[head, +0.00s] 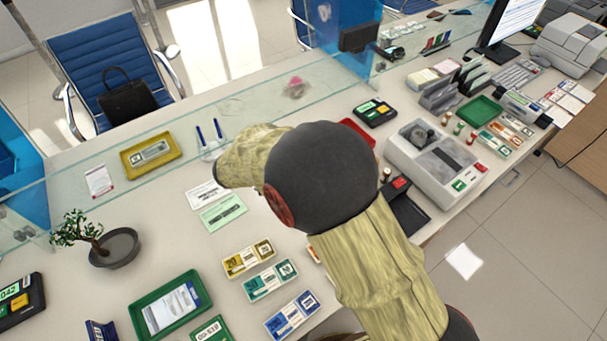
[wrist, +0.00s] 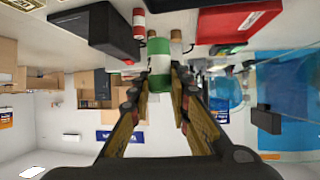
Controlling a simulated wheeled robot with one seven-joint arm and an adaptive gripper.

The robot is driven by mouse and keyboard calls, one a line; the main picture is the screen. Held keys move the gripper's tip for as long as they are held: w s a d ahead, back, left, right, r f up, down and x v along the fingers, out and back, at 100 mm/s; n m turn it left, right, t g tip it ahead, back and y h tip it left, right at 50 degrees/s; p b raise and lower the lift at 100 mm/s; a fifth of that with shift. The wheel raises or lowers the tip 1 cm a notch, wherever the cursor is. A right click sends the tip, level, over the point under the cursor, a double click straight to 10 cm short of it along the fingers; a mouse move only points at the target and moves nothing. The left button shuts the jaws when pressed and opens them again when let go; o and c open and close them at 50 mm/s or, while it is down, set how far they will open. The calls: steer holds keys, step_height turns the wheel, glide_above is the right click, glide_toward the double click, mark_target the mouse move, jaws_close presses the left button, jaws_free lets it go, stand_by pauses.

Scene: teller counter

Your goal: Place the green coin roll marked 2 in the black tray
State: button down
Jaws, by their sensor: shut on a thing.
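My gripper (wrist: 160,84) is shut on a green coin roll (wrist: 159,50) with a pale band; its number cannot be read. The wrist view appears upside down, and the roll stands in line with the fingers, between their tips. The black tray (head: 408,215) is partly hidden behind my arm in the head view, at the counter's front edge below the coin machine. A dark block-like shape (wrist: 92,32), probably this tray, lies left of the roll in the wrist view, apart from it. My arm hides the gripper and held roll in the head view.
A red tray (head: 358,135) is partly behind my arm; it also shows in the wrist view (wrist: 240,22). A red-and-white roll (wrist: 139,22) stands close to the held roll. The grey coin machine (head: 430,155) is beside the black tray. A glass screen (head: 270,95) runs along the counter.

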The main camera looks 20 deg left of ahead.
steer(key=w+a+f+b, duration=0.1)
steer(key=w+a+f, duration=0.3)
steer(key=a+f, duration=0.1)
steer(key=w+a+f+b, duration=0.1)
steer(key=w+a+f, duration=0.1)
steer(key=f, duration=0.1)
steer(key=shift+w+a+b, duration=0.3)
steer(key=shift+w+a+f+b, duration=0.1)
steer(key=shift+f+b, duration=0.25)
steer(key=shift+f, duration=0.5)
steer(key=shift+w+a+f+b, duration=0.1)
steer(key=shift+f+b, duration=0.25)
steer(key=shift+f, duration=0.5)
steer(key=shift+f, duration=0.2)
steer(key=c, duration=1.7)
jaws_free()
steer(key=shift+o, duration=0.2)
steer(key=shift+r, duration=0.1)
steer(key=shift+r, duration=0.2)
steer(key=p+v, duration=0.3)
steer(key=v, duration=0.9)
steer(key=shift+f, duration=0.15)
